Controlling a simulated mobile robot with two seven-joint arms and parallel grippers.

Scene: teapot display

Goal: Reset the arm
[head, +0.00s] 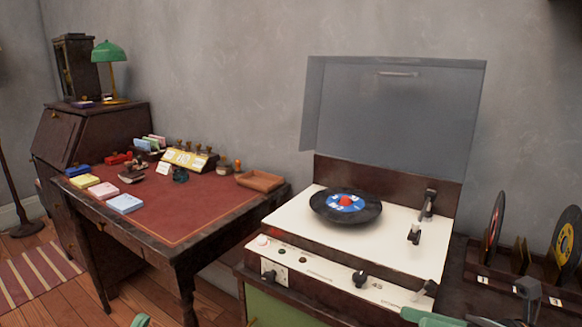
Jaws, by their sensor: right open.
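My right gripper (516,301) is at the lower right edge of the picture, open and with nothing seen between its fingers. It is in front of the record rack and to the right of the record player (403,240), apart from the player's deck. A green piece of my own body shows at the bottom edge on the left, but my left gripper is not in view. A black record (327,208) with a blue and red label lies on the player. The tonearm (428,205) is at the deck's right side. The lid (395,115) stands open.
A rack with upright records (494,228) stands right of the player, close to my right gripper. A green lamp (109,52) stands behind. The floor at the lower left is free.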

